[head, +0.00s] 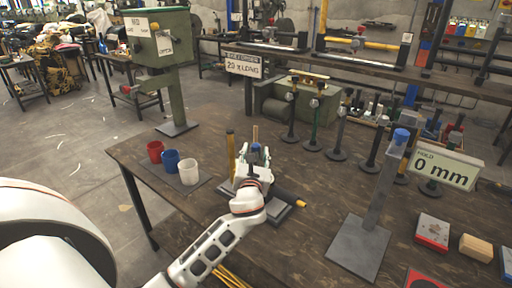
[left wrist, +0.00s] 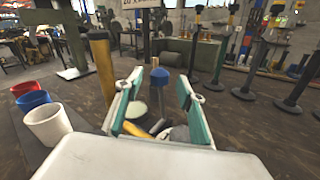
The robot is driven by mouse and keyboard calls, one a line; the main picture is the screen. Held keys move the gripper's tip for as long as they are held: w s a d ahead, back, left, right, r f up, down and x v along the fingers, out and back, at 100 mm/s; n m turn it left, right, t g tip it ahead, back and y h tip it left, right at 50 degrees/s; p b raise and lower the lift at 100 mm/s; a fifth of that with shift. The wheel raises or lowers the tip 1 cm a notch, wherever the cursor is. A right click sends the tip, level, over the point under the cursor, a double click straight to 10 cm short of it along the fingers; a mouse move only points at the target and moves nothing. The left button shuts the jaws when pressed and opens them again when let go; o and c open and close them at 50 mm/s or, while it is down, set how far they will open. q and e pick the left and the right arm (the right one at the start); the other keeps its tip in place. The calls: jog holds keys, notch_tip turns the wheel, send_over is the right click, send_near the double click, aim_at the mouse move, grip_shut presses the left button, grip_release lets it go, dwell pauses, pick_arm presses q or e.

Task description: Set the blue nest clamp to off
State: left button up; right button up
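A blue knob (left wrist: 159,76) on a grey stem stands between my left gripper's fingers in the left wrist view. It also shows in the head view as a small blue cap (head: 255,148) at my left gripper. I take it for the blue nest clamp; its on or off setting cannot be read. My left gripper (left wrist: 157,100) is open, with teal pads on both sides of the knob and apart from it. In the head view the left gripper (head: 254,164) is over a grey fixture (head: 283,213) on the bench, hiding much of it. My right gripper is not in view.
Red (head: 155,151), blue (head: 171,160) and white (head: 189,172) cups stand left of the fixture. A yellow post (left wrist: 102,66) rises close beside my left gripper. Several dark-based posts (head: 338,132) stand behind. A grey stand (head: 375,209) with a "0 mm" sign (head: 447,170) is to the right.

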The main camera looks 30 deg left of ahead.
aim_at(255, 149)
pick_arm(q)
jog(key=shift+x, duration=1.25)
jog(key=shift+w+a, duration=0.3)
jog(key=shift+w, duration=0.1)
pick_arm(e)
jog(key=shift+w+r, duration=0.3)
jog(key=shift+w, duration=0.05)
pick_arm(q)
grip_shut()
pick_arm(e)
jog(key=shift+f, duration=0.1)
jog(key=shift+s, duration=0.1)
